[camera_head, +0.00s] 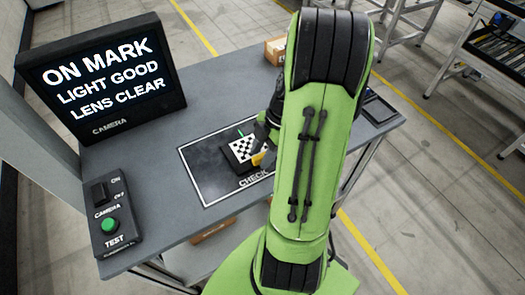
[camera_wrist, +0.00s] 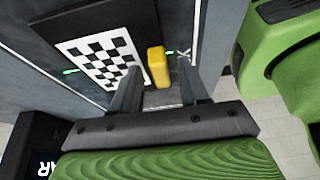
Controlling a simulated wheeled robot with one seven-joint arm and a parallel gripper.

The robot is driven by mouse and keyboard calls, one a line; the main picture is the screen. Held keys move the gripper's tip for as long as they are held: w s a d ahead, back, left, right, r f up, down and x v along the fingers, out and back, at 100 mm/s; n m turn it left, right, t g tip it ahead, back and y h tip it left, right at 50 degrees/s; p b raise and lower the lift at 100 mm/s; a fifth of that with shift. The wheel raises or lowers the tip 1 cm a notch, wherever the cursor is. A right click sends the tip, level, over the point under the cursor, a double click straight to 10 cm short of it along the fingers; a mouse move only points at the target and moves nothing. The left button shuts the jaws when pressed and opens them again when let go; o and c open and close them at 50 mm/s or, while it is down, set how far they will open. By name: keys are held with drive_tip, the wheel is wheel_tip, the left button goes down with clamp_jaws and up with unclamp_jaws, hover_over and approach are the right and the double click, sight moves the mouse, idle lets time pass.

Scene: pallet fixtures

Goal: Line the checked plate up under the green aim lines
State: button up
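The checked plate (camera_head: 243,148), a black-and-white checkerboard with a white border, lies on the black "CHECK" area (camera_head: 205,180). In the wrist view the plate (camera_wrist: 100,56) has a yellow block (camera_wrist: 158,67) beside its right edge. A short green aim line (camera_head: 240,132) shows at the plate's far edge; it also shows at the left edge in the wrist view (camera_wrist: 71,71). My arm partly hides the block in the head view.
A monitor (camera_head: 100,75) reads "ON MARK, LIGHT GOOD, LENS CLEAR". A control box (camera_head: 110,215) with a camera switch (camera_head: 99,192) and green TEST button (camera_head: 110,225) stands front left. A dark tray (camera_head: 377,110) and a cardboard box (camera_head: 275,48) are at the table's edges.

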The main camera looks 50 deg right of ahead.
drive_tip(key=shift+r, duration=0.25)
drive_tip(key=p+v, duration=0.4)
drive_tip(key=v, duration=0.8)
drive_tip(key=w+a+r+m+h, duration=0.1)
drive_tip(key=a+r+m+h, duration=0.15)
drive_tip(key=a, duration=0.45)
drive_tip(key=w+a+r+m+h, duration=0.1)
drive_tip(key=a+r+m, duration=0.3)
drive_tip(key=a, duration=0.3)
drive_tip(key=s+a+r+m+t, duration=0.1)
drive_tip(key=s+a+m+t, duration=0.3)
drive_tip(key=s+a+m, duration=0.3)
drive_tip(key=shift+s+r+m+h, duration=0.2)
drive_tip(key=shift+r+m+h, duration=0.15)
drive_tip(key=shift+m, duration=0.3)
drive_tip(key=shift+a, duration=0.1)
idle(0.4)
